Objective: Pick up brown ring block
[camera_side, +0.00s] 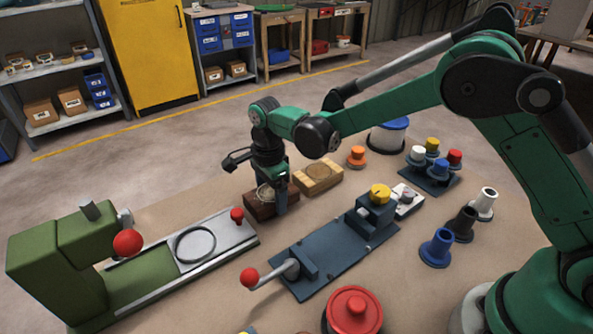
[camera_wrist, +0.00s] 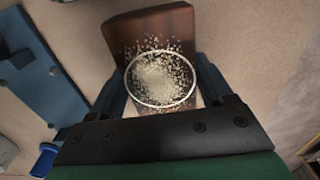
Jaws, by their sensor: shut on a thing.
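The brown ring block (camera_side: 258,210) is a dark reddish-brown block at the middle of the bench in the side view. In the wrist view the brown ring block (camera_wrist: 150,25) shows a pale ring on its top with light speckled grains inside. My gripper (camera_side: 270,196) points down over it, with a finger hiding part of its near side. In the wrist view my gripper (camera_wrist: 162,88) has its fingers on both sides of the block, shut on it. Whether the block touches the bench I cannot tell.
A lighter wooden block (camera_side: 319,177) with a round recess sits just right of the brown one. A green press (camera_side: 65,265) and its rail are at left. A blue-grey fixture (camera_side: 325,258) with a red-knobbed lever lies in front. Coloured pegs (camera_side: 438,249) stand at right.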

